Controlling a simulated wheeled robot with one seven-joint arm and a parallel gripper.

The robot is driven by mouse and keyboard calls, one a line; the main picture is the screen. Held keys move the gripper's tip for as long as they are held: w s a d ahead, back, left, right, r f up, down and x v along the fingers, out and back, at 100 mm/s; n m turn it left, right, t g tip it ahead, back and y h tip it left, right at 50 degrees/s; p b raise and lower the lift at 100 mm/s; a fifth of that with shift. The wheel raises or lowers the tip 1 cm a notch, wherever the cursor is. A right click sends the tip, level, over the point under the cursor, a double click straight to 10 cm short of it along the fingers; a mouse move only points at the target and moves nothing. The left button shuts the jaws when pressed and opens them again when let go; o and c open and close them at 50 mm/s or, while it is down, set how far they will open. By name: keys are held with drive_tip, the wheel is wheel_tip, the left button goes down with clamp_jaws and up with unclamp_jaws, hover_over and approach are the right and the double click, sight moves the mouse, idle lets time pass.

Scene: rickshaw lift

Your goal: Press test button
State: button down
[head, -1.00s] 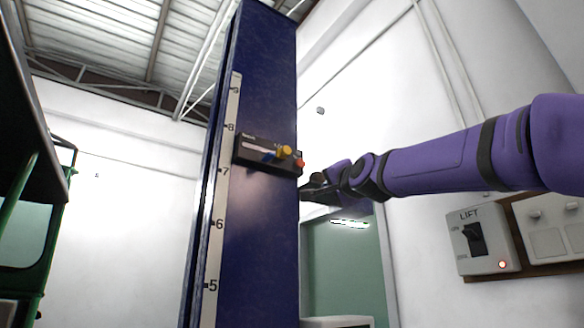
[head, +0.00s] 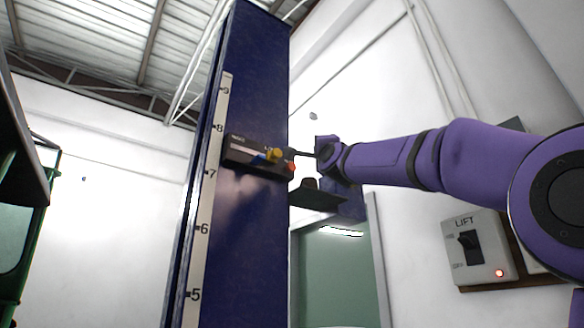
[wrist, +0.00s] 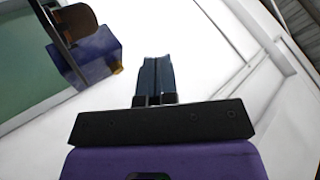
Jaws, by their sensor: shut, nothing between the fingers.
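A black device (head: 246,154) with a yellow knob (head: 274,155) is mounted on the blue column in the head view. A small red button (head: 291,168) sits at its right end. Its lettering is too small to read, so I cannot tell which control is the test button. My gripper (head: 297,151) is just right of the device in the picture, its thin fingers pointing left toward the yellow knob. I cannot tell whether they touch. In the wrist view my gripper (wrist: 157,62) is shut and empty; the device is not visible there.
The tall blue column (head: 245,240) carries a numbered scale (head: 203,215). A LIFT switch box (head: 478,248) with a lit red lamp is on the right wall. A blue block (wrist: 100,62) with a dark round part is at the wrist view's upper left. A green vehicle frame (head: 30,230) stands at left.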

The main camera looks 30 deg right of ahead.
drive_tip(key=w, duration=0.8)
drive_tip(key=shift+w+a, duration=0.15)
drive_tip(key=shift+w, duration=0.15)
drive_tip(key=shift+w, duration=0.1)
idle(1.8)
drive_tip(key=shift+w, duration=0.35)
drive_tip(key=shift+w, duration=0.45)
idle(0.8)
drive_tip(key=shift+s, duration=0.85)
drive_tip(key=s, duration=0.5)
idle(0.5)
